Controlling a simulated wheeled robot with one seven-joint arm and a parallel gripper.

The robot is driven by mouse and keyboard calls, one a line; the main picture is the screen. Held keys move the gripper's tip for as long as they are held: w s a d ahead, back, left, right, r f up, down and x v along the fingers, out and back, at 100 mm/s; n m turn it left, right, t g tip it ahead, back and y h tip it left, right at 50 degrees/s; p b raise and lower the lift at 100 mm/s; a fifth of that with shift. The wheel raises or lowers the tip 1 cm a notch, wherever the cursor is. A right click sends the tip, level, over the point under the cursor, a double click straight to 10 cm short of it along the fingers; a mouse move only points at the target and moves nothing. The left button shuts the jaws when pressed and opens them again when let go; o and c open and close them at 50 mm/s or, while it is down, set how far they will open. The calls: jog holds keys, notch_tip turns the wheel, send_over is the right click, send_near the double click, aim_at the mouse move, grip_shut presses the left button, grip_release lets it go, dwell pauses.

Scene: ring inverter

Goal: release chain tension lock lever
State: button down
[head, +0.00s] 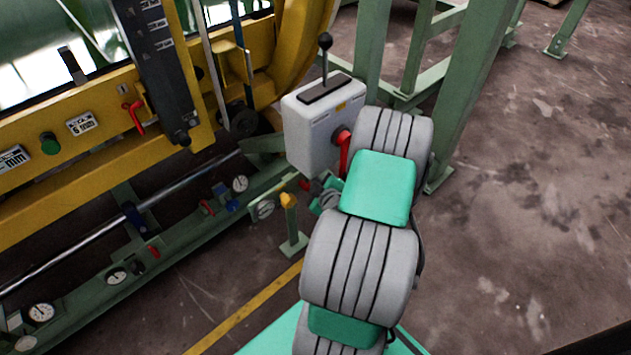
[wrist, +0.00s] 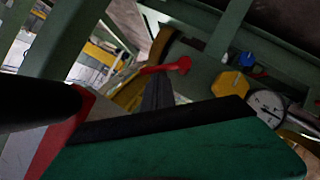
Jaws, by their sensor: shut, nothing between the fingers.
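A red lever (head: 344,150) is on the front of a grey box (head: 311,130), partly covered by my arm. Another red lever (head: 133,116) is on the yellow frame. The frames do not label which one is the chain tension lock lever. In the wrist view a red lever (wrist: 165,67) with a round hub shows just beyond my gripper (wrist: 158,84). Its dark fingers look shut and empty, seen above the green and black gripper body. I cannot tell whether they touch the lever. In the head view my arm mostly hides the gripper, low beside the grey box.
A black-knobbed lever (head: 326,58) stands on the grey box. A yellow-capped post (head: 289,212) stands below it. A green rail with several gauges (head: 240,183) runs along the machine. Green frame legs (head: 462,85) rise behind my arm. The floor at right is clear.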

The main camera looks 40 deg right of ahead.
jog(key=shift+d+f+m+b, duration=0.35)
jog(key=shift+d+b, duration=0.4)
jog(key=shift+b, duration=0.25)
